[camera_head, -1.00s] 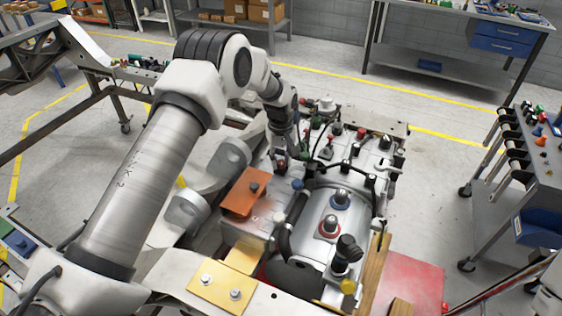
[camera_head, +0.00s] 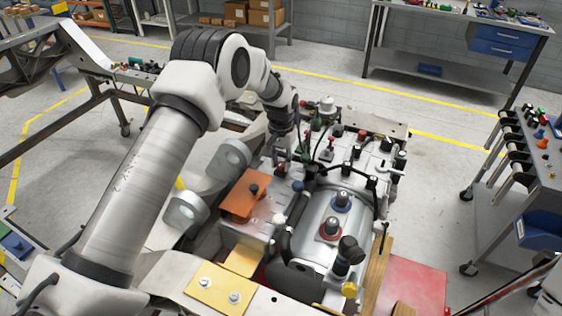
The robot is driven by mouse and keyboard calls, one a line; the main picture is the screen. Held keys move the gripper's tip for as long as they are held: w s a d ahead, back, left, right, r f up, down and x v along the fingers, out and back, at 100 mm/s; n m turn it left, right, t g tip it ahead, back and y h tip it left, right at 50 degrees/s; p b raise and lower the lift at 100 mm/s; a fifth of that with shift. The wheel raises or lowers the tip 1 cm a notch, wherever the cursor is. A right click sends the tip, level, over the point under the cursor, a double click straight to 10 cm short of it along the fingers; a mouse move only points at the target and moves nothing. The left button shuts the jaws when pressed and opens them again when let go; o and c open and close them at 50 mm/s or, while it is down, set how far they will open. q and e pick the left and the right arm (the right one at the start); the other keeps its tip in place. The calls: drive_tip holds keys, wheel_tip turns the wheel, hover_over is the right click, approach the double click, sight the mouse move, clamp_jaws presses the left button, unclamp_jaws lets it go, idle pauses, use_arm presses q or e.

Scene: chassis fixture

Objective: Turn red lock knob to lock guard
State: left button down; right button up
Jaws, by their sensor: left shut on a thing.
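My left arm reaches over the chassis fixture from the left. My left gripper (camera_head: 281,160) points down and is shut on a small red knob (camera_head: 281,169), behind the orange block. The fingers cover part of the knob, so its turn angle cannot be read. Other red parts stand nearby: a red-based upright (camera_head: 330,146) to the right of the gripper and a red ring (camera_head: 330,229) on the silver cylinder. My right gripper is not in view.
An orange block (camera_head: 245,194) sits just in front of the gripper. Black hoses and several small knobs crowd the fixture to its right. A grey cart (camera_head: 533,190) stands at the right, with clear floor between it and the fixture.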

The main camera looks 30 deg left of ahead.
sight(281, 163)
use_arm(q)
drive_tip(key=shift+s+f, duration=0.15)
drive_tip(key=shift+f, duration=0.05)
idle(0.3)
drive_tip(key=c, duration=0.9)
unclamp_jaws()
drive_tip(key=shift+c, duration=0.2)
drive_tip(key=shift+o, duration=0.4)
drive_tip(key=shift+w+r, duration=0.15)
drive_tip(key=shift+w, duration=0.05)
wheel_tip(281, 163, up, 12)
